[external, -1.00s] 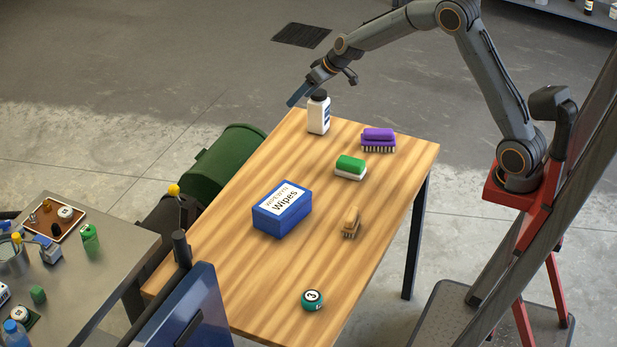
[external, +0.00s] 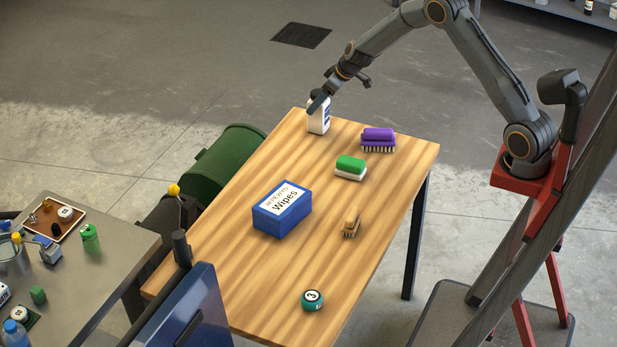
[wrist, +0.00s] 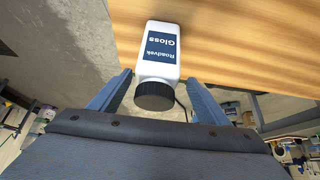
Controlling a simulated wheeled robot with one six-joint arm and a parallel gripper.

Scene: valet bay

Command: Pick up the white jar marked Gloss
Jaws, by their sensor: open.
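The white jar (external: 319,121) stands upright near the far corner of the wooden table in the external view. In the wrist view the jar (wrist: 160,50) shows a dark blue label reading "Roadvek Gloss" and a black ribbed cap (wrist: 155,96) turned toward my gripper. My gripper (wrist: 156,90) is open, with one blue finger on each side of the jar's cap end. In the external view my gripper (external: 318,103) is at the top of the jar and hides its cap. I cannot tell whether the fingers touch it.
The purple brush is closest to the jar's right.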

